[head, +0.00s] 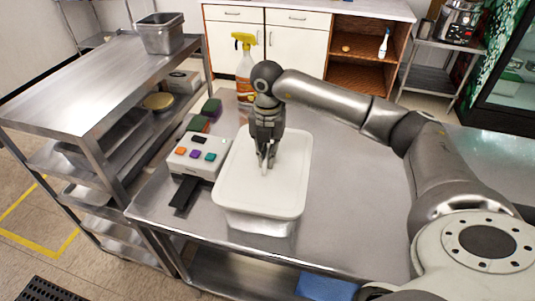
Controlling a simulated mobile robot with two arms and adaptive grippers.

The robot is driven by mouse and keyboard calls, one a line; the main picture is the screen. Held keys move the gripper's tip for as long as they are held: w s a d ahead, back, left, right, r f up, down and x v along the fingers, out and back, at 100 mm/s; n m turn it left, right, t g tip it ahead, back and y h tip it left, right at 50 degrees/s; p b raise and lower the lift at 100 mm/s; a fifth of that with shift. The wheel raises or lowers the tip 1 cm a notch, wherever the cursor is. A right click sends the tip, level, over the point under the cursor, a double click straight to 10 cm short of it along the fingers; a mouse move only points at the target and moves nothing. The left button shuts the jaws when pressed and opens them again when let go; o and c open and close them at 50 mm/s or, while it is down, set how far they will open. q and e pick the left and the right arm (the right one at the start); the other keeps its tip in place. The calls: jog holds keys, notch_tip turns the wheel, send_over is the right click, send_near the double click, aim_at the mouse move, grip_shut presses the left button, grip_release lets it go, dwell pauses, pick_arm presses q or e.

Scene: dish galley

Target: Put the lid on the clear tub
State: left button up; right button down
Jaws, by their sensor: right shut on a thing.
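The white rectangular lid (262,195) covers the top of the clear tub (259,223) on the steel table. Only the tub's front wall shows below the lid's front edge; the rest is hidden. The lid looks roughly lined up with the tub, but I cannot tell whether it is fully seated or slightly above the rim. My right gripper (267,158) points down over the lid's middle and is shut on it, with the gripped part hidden by the fingers. My left gripper is not in view.
A white device with coloured buttons (197,155) stands close to the tub's left. Green-topped sponges (205,115) and a yellow-topped spray bottle (244,65) are behind. A steel shelf cart (90,80) borders the table's left. The table right of the tub (350,190) is clear.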

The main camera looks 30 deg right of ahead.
jog(key=c, duration=1.5)
grip_release()
jog(key=shift+r+p, duration=2.35)
jog(key=shift+r, duration=1.15)
jog(key=shift+f, duration=0.1)
